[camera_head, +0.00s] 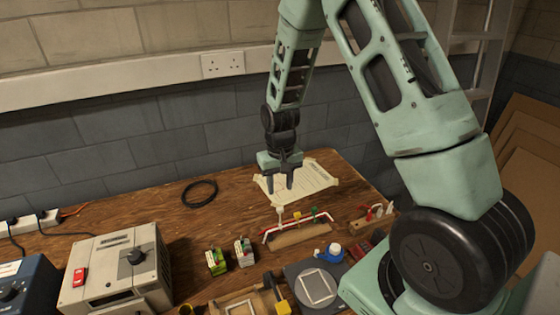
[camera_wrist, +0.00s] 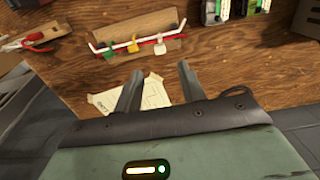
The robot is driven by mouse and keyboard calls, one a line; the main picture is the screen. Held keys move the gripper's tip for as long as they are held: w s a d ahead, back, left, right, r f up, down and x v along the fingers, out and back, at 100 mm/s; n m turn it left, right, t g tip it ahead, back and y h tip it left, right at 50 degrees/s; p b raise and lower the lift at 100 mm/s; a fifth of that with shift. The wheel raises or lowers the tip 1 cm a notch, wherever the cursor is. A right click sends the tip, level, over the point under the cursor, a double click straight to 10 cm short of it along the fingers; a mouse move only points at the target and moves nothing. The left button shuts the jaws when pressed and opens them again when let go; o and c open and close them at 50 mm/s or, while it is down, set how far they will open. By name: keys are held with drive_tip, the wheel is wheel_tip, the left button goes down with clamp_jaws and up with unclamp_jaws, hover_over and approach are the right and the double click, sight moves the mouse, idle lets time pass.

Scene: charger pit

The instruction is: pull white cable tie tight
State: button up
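The white cable tie (camera_head: 281,213) stands at the left end of a cable bundle (camera_head: 268,236) in the head view. It also shows in the wrist view as a white tab (camera_wrist: 158,52) on the bundle. The red and white bundle runs along a wooden block (camera_head: 300,235). Coloured ties sit beside the white one, a yellow one (camera_wrist: 132,45) among them. My gripper (camera_head: 279,187) points down above the bench, near the white tie and apart from it. In the wrist view its two fingers (camera_wrist: 158,82) are spread with nothing between them. Whether the tie is tight cannot be told.
A paper sheet (camera_head: 312,180) lies behind the block. Green-and-grey units (camera_head: 244,252) and a grey control box (camera_head: 118,272) stand to the left.

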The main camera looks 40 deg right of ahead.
wheel_tip(320, 180, up, 9)
drive_tip(key=b, duration=0.1)
drive_tip(key=shift+r, duration=0.15)
idle(0.5)
drive_tip(key=s+a+r+n+y, duration=0.1)
drive_tip(key=s+a+r+n, duration=0.15)
drive_tip(key=s+a, duration=0.45)
drive_tip(key=s+a+r+n, duration=0.2)
drive_tip(key=s+a+n, duration=0.15)
drive_tip(key=a, duration=0.75)
drive_tip(key=s+a+n, duration=0.2)
drive_tip(key=s+a, duration=0.1)
drive_tip(key=s, duration=0.4)
drive_tip(key=s+a+r+n, duration=0.1)
drive_tip(key=s+a+n, duration=0.2)
drive_tip(key=s, duration=0.4)
drive_tip(key=shift+s+a+r, duration=0.2)
drive_tip(key=shift+a+r, duration=0.05)
drive_tip(key=shift+a, duration=0.1)
